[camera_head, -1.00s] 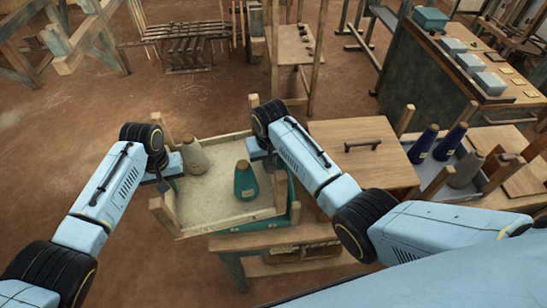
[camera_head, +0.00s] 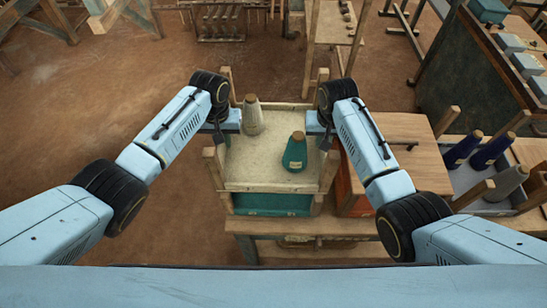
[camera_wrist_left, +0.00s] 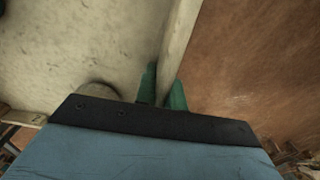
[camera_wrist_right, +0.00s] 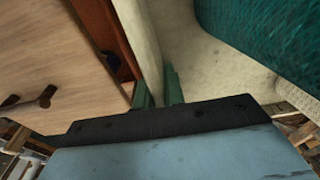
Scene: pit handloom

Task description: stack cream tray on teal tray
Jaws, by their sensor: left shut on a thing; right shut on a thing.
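The cream tray (camera_head: 262,178) has wooden corner posts and carries a beige yarn cone (camera_head: 252,117) and a teal yarn cone (camera_head: 295,153). My left gripper (camera_head: 222,142) is shut on its left wall, which also shows between the fingers in the left wrist view (camera_wrist_left: 178,40). My right gripper (camera_head: 325,140) is shut on its right wall, seen in the right wrist view (camera_wrist_right: 140,40). The teal tray (camera_head: 272,204) shows directly below the cream tray's near edge; the rest of it is hidden. I cannot tell whether the two trays touch.
A wooden bench (camera_head: 300,226) lies under the trays. Close on the right is an orange box with a wooden lid (camera_head: 405,165). Beyond it stands a grey tray (camera_head: 470,178) with dark blue and grey cones. The floor to the left is clear.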

